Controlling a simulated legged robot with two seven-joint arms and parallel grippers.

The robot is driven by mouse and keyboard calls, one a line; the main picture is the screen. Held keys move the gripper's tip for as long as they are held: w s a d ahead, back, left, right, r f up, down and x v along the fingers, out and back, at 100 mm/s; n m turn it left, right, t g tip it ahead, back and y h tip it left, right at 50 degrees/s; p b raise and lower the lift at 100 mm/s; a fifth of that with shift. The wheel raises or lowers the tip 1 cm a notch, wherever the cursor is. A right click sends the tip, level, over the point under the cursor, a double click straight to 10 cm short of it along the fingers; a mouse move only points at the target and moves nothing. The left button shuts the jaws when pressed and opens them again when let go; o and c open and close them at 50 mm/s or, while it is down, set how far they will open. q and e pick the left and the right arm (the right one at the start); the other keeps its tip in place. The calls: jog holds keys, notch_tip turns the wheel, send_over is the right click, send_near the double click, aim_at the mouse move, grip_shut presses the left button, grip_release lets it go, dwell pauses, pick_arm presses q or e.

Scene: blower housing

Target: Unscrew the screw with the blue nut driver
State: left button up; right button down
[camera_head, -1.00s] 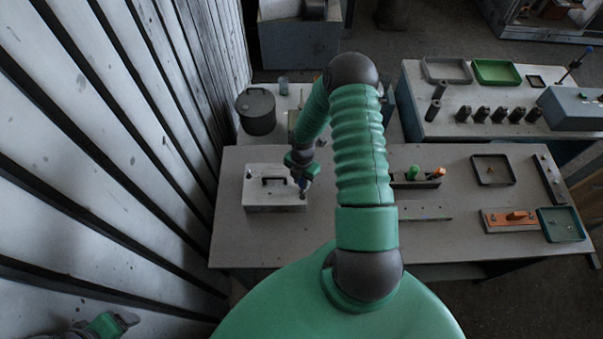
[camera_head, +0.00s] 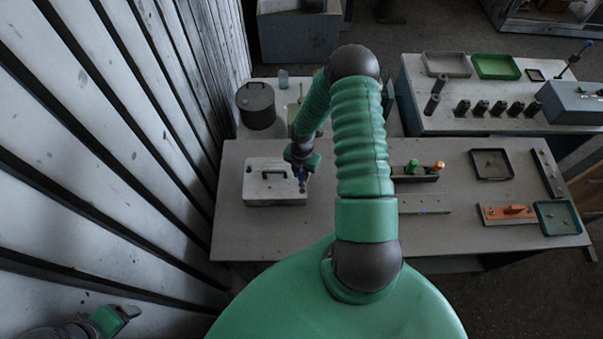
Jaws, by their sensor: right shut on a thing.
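My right gripper (camera_head: 302,166) is shut on the blue nut driver (camera_head: 303,177) above the right end of the white blower housing (camera_head: 262,192). The driver points down at the housing's right part; I cannot tell whether its tip touches a screw there. The housing is a pale box with a dark handle on top, at the left of the table. A small screw head shows near its left edge. My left gripper (camera_head: 128,311) is at the bottom left, away from the table; its fingers are too small to read.
A rack (camera_head: 413,175) with green and orange driver handles stands on the table (camera_head: 345,232). Dark tray (camera_head: 491,164), orange block (camera_head: 509,212) and teal tray (camera_head: 557,217) lie at right. A dark pot (camera_head: 256,106) stands behind the housing. A ribbed wall closes the left.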

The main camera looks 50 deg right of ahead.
jog(key=shift+r, duration=3.2)
jog(key=shift+a+r, duration=0.1)
jog(key=shift+r, duration=0.35)
